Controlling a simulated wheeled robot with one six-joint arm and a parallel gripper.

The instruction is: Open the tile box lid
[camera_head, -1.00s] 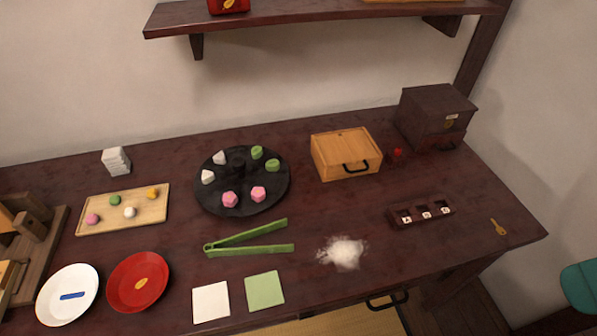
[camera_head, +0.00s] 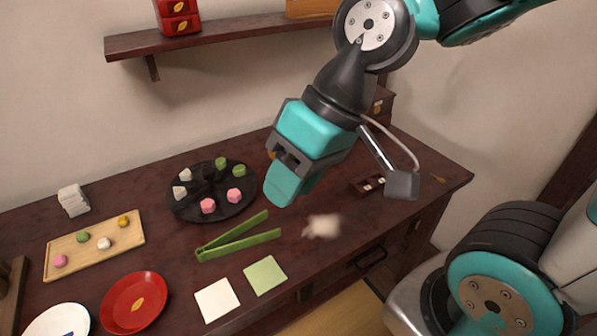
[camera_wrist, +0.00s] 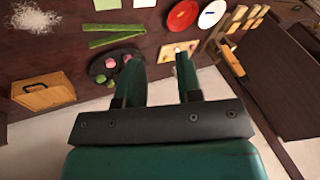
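The light wooden box (camera_wrist: 43,96) with a black handle shows at the left of the wrist view, its lid shut. In the head view my arm and gripper hide nearly all of it. My gripper (camera_head: 292,190) hangs above the table in the middle of the head view, in front of the box and clear of it. In the wrist view two teal fingers stand apart with nothing between them (camera_wrist: 160,72).
A dark turntable (camera_head: 188,212) with sweets stands left of my gripper. Green tongs (camera_head: 238,243), white powder (camera_head: 322,227) and a small dark tile tray (camera_head: 358,189) lie nearby. A wall shelf (camera_head: 230,31) carries a red box (camera_head: 178,16). The table front is partly clear.

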